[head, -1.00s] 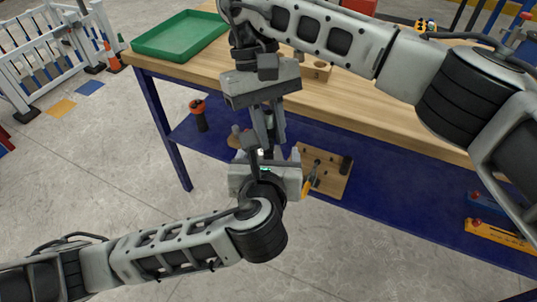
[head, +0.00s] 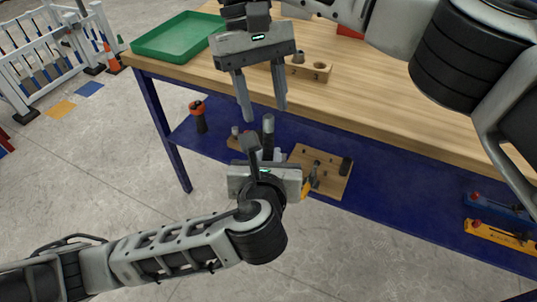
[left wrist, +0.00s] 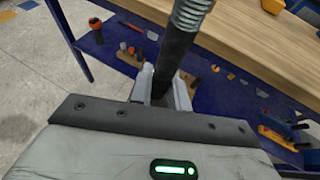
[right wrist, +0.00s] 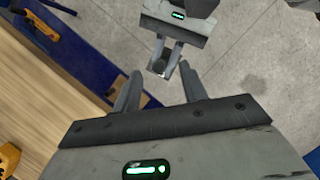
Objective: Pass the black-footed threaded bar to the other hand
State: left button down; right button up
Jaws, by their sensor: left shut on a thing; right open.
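The threaded bar (head: 268,125) stands roughly upright in my left gripper (head: 265,158), with its grey end pointing up. In the left wrist view the bar (left wrist: 188,20) has a grey threaded upper part and a dark lower part between the fingers of my left gripper (left wrist: 162,88), which is shut on it. My right gripper (head: 263,108) is above the bar, pointing down, open and empty. In the right wrist view its fingers (right wrist: 158,82) are spread, and the bar's end (right wrist: 158,66) shows beyond them, apart from them. The lowest end of the bar is hidden.
A wooden-topped workbench (head: 400,95) stands behind the grippers, bearing a green tray (head: 172,38) and a holed wooden block (head: 312,70).

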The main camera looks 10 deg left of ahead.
jog(key=shift+v, duration=0.8)
jog(key=w+d+f+m+t+y, duration=0.4)
jog(key=w+f+m+y, duration=0.25)
jog(key=m, duration=0.95)
jog(key=w+d+f+m+t+y, duration=0.35)
jog(key=w+f+m+y, duration=0.35)
jog(key=m, duration=0.9)
jog(key=s+a+f+m+t+y, duration=0.15)
jog(key=s+m+t, duration=0.25)
jog(key=m, duration=0.6)
jog(key=s+a+f+m+t+y, duration=0.1)
jog(key=s+m+t+y, duration=0.15)
jog(key=s+m, duration=0.45)
jog(key=s+d+f+m+h, duration=1.1)
jog(key=s+d+f+m, duration=0.3)
jog(key=m, duration=1.3)
jog(key=s+d, duration=0.2)
jog(key=shift+s+f+m+h, duration=0.2)
jog(key=shift+s+m+h, duration=0.1)
jog(key=shift+s+h, duration=0.1)
